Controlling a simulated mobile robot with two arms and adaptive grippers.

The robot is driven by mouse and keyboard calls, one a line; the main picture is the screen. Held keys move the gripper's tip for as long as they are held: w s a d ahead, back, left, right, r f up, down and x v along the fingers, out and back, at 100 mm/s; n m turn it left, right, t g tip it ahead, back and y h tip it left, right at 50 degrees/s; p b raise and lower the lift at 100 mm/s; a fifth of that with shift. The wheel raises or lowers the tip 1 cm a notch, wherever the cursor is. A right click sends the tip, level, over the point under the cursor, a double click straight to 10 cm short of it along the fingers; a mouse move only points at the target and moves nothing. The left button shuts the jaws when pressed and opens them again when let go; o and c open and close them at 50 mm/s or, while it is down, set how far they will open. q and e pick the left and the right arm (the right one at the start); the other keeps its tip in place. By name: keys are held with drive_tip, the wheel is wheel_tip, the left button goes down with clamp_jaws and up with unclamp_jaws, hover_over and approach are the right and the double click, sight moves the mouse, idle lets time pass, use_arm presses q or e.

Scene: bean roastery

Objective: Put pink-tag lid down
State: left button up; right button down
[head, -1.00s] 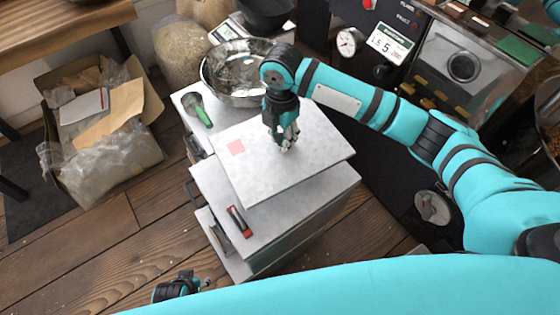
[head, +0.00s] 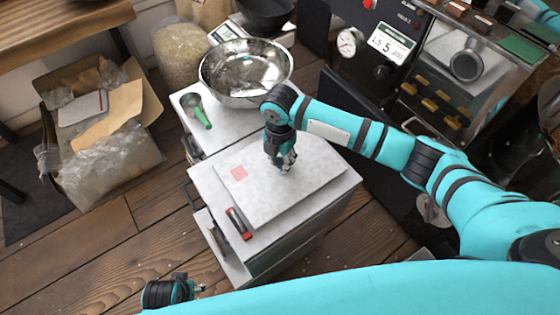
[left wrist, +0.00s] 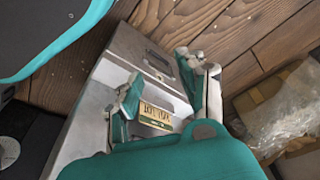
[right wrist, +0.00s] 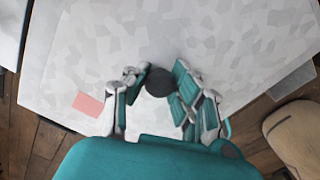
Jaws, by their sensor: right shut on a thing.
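The pink-tag lid (head: 322,168) is a flat pale grey plate with a pink square (head: 239,174) near its left corner. It lies level over the top of the metal cabinet (head: 208,182); I cannot tell whether it touches. My right gripper (head: 284,168) points down, shut on the lid's dark round knob (right wrist: 159,81). The pink square also shows in the right wrist view (right wrist: 88,104). My left gripper (head: 192,290) is low at the front, apart from the cabinet. In the left wrist view its fingers (left wrist: 158,72) are spread and empty, with a labelled cabinet front beyond.
A red-and-black handled item (head: 238,223) lies on the cabinet's front edge. Behind are a green-handled scoop (head: 202,114) and a steel bowl (head: 245,98). A cardboard box of bags (head: 120,105) stands left on the floor. The roasting machine (head: 455,85) is at right.

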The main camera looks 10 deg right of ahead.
sight(280, 161)
drive_tip(key=shift+f, duration=0.1)
drive_tip(key=c, duration=1.1)
unclamp_jaws()
use_arm(q)
drive_tip(key=s+f+p, duration=0.2)
drive_tip(key=s+f, duration=0.2)
drive_tip(key=f, duration=0.3)
drive_tip(key=shift+a+f, duration=0.2)
drive_tip(key=shift+a, duration=0.05)
use_arm(e)
wheel_tip(280, 161, up, 12)
drive_tip(key=shift+r, duration=0.15)
